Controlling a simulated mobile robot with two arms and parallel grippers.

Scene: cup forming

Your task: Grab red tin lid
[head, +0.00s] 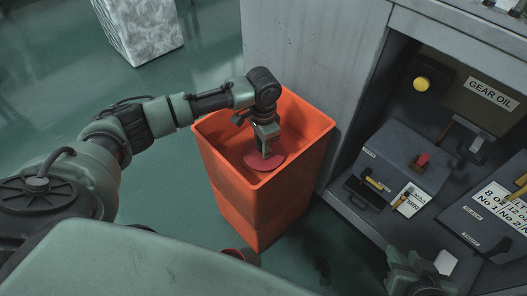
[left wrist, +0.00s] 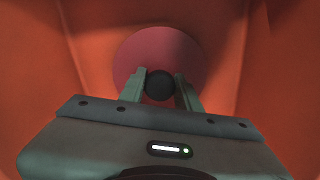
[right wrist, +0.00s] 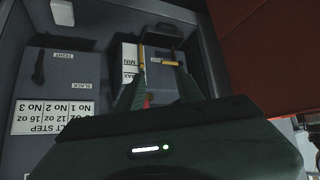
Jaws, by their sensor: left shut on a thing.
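The red tin lid (head: 256,164) is a flat round red disc with a dark round knob (left wrist: 160,85) at its middle. It is inside the orange bin (head: 229,190). My left gripper (head: 265,154) reaches down into the bin and is shut on the lid's knob; in the left wrist view its fingers (left wrist: 160,90) stand on either side of the knob. I cannot tell whether the lid touches the bin's floor. My right gripper (head: 418,275) is at the lower right by the machine; in the right wrist view its fingers (right wrist: 157,85) are apart with nothing clearly between them.
A grey machine with a recess stands right of the bin. It holds a yellow button (head: 421,84), a red knob (head: 422,160), a small dark box (head: 365,191) and labelled panels. A pale block (head: 140,28) stands at the back left. The green floor is clear on the left.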

